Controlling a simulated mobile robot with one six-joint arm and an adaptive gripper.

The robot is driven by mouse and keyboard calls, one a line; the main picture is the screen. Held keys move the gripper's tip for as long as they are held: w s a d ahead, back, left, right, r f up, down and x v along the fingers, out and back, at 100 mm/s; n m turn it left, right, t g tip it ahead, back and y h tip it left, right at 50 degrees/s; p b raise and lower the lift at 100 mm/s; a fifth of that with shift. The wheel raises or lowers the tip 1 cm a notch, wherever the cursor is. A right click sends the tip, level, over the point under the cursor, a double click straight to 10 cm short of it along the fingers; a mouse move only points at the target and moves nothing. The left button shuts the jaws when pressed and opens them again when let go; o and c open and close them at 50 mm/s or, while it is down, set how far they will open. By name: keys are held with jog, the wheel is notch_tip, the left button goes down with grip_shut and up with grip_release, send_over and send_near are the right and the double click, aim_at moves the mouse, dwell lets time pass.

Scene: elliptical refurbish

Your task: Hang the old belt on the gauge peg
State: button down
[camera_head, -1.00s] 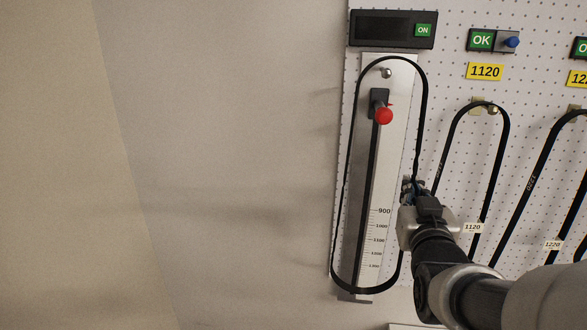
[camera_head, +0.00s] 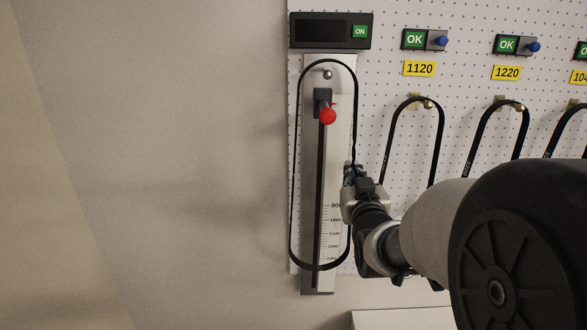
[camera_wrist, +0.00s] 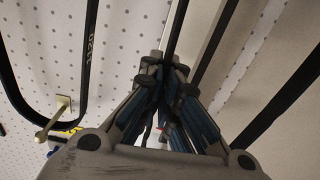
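The old belt is a thin black loop (camera_head: 293,180) in front of the gauge (camera_head: 341,150) at the left of the pegboard in the head view. My gripper (camera_head: 352,170) is shut on the belt's right strand, which also passes between the fingertips (camera_wrist: 165,65) in the wrist view. The gauge peg (camera_head: 327,74) is a small silver knob inside the loop, just below its top bend. I cannot tell whether the belt touches the peg. A red knob (camera_head: 327,116) on the gauge's slider is also inside the loop's outline.
Several other black belts (camera_head: 441,140) hang on pegs to the right, under OK boxes (camera_head: 424,40) and yellow labels (camera_head: 419,69). A dark display box (camera_head: 330,31) marked ON sits above the gauge. Bare wall (camera_head: 150,150) is at the left. A pale ledge (camera_head: 400,318) is below.

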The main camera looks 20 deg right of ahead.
jog(key=w, duration=0.1)
jog(key=w+f+b, duration=0.1)
jog(key=w+d, duration=0.1)
jog(key=w, duration=0.1)
jog(key=shift+f, duration=0.35)
jog(key=shift+d+f+b, duration=0.1)
jog(key=shift+f+b, duration=0.05)
jog(key=shift+b, duration=0.3)
jog(key=c, duration=2.3)
grip_release()
jog(key=o, duration=0.6)
